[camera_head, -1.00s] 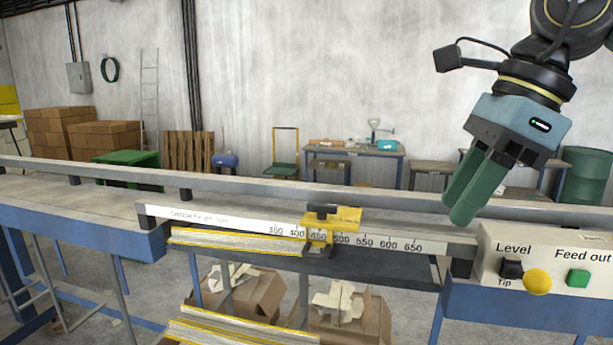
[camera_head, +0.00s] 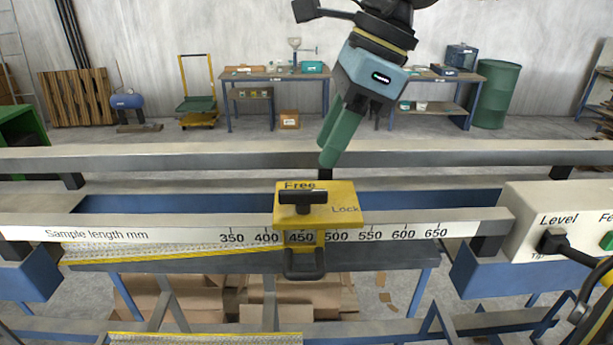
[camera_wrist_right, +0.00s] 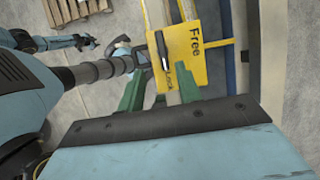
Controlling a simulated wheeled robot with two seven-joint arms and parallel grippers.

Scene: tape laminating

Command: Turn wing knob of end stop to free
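The yellow end stop (camera_head: 342,217) sits on the sample-length rail near the 450 mark. Its black wing knob (camera_head: 303,198) lies with its bar left to right, one end toward the word Lock; Free is printed behind it. My right gripper (camera_head: 328,163) has green fingers pointing down, above and just behind the stop, apart from the knob. In the right wrist view the two fingers (camera_wrist_right: 158,95) are spread and empty, with the knob (camera_wrist_right: 161,50) ahead between their lines. My left gripper is outside the head view; a small blue-and-dark arm part in the wrist view is unclear.
The white scale rail (camera_head: 150,234) runs across the front, with a grey rail (camera_head: 150,158) behind it. A control box (camera_head: 540,205) with a Level knob stands at the right. Yellow-edged strips (camera_head: 170,253) lie below the rail at left.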

